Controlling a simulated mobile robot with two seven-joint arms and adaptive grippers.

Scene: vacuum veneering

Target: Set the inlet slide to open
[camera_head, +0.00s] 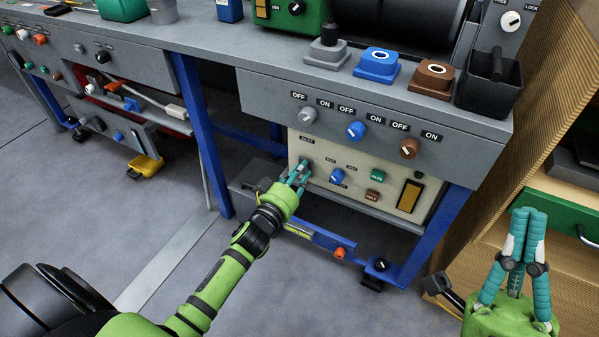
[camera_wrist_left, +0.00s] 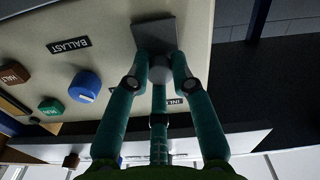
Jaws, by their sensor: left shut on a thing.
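The inlet slide (camera_wrist_left: 153,33) is a grey square plate with a round grey knob on the cream panel (camera_wrist_left: 205,22). The partly hidden INLET label (camera_wrist_left: 176,102) reads upside down in the left wrist view. My left gripper (camera_wrist_left: 160,66) is shut on the slide's knob, its fingers on both sides of it. In the head view my left gripper (camera_head: 299,172) is at the upper left of the cream panel and mostly hides the slide. My right gripper (camera_head: 529,213) is at the lower right with its fingertips together, empty and away from the panel.
Beside the slide are a blue knob (camera_head: 337,175), a green button (camera_head: 380,175) and a brown button (camera_head: 374,196). Above are grey, blue (camera_head: 355,131) and brown knobs with OFF and ON labels. A blue table leg (camera_head: 433,233) stands right of the panel.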

